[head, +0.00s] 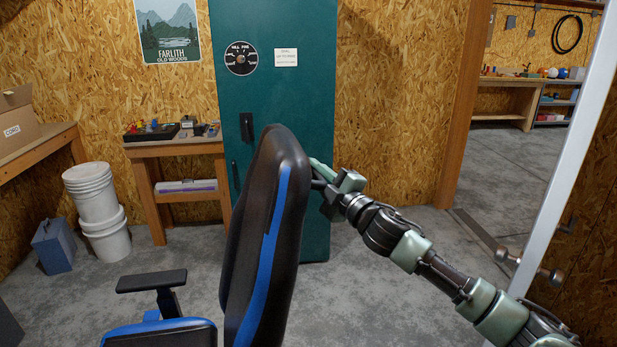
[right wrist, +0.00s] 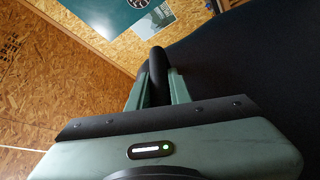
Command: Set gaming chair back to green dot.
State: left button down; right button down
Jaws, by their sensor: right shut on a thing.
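The gaming chair is black and blue. Its upright back (head: 252,215) leans slightly and is seen nearly side-on in the head view, with the armrest (head: 152,281) and part of the seat (head: 165,335) at lower left. My right gripper (head: 318,178) is at the rear of the back, near its upper part, partly hidden behind its edge. In the right wrist view, its fingers are shut on a black rounded bar (right wrist: 159,72) beside the dark back (right wrist: 245,75). I see no green dot marker. The chair's base is out of frame. My left gripper is not in view.
A teal cabinet (head: 300,100) stands behind the chair. A small wooden bench (head: 172,148) with tools, white buckets (head: 95,200) and a blue-grey box (head: 53,245) are at left. A doorway opens at right. Concrete floor (head: 370,290) is clear right of the chair.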

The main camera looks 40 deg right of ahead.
jog(key=shift+w+a, duration=0.1)
jog(key=shift+a, duration=0.05)
jog(key=c, duration=1.3)
grip_release()
jog(key=shift+w, duration=0.15)
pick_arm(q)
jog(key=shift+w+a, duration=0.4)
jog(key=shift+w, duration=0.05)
pick_arm(e)
jog(key=shift+s+a+f, duration=0.1)
jog(key=shift+s+f, duration=0.1)
jog(key=shift+s, duration=0.35)
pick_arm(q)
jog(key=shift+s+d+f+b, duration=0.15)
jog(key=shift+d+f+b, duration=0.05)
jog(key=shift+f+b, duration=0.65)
pick_arm(e)
jog(key=s+f, duration=0.1)
jog(key=s, duration=0.5)
jog(key=shift+s, duration=0.35)
